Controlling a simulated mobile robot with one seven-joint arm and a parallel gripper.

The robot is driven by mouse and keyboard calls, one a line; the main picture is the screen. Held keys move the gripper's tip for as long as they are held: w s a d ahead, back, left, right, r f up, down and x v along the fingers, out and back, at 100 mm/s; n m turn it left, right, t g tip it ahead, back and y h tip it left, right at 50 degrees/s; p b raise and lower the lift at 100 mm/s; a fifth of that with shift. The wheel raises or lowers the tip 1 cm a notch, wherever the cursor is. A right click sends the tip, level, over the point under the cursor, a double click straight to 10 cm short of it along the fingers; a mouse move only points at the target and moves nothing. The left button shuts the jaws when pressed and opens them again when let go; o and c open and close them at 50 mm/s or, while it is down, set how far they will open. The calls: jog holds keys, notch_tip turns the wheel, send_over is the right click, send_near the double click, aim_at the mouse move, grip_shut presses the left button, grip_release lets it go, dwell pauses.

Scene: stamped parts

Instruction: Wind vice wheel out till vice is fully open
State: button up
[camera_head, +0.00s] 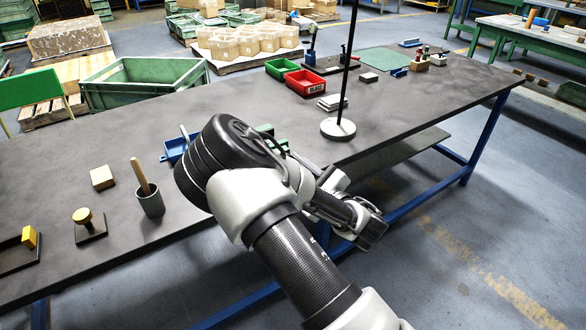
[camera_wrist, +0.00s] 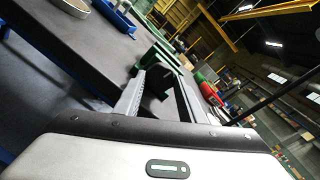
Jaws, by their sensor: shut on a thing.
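The green vice (camera_wrist: 163,52) stands at the bench edge, just beyond my gripper in the wrist view. In the head view only bits of the green vice (camera_head: 265,129) show behind my arm. My gripper (camera_wrist: 160,80) has its two long fingers reaching to the near side of the vice. A dark part, which looks like the vice wheel (camera_wrist: 155,84), sits between the fingers, and they are shut on it. Most of the wheel is hidden, and I cannot tell its turn or how wide the jaws stand.
A blue tray (camera_head: 175,148) lies left of the vice on the grey bench (camera_head: 240,95). A lamp stand with a round base (camera_head: 338,128) rises to the right. A grey cup (camera_head: 150,200) and a wooden block (camera_head: 103,177) stand left. The floor in front is clear.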

jog(key=shift+n, duration=0.6)
jog(key=o, duration=1)
jog(key=shift+o, duration=0.2)
jog(key=shift+s+d, duration=0.1)
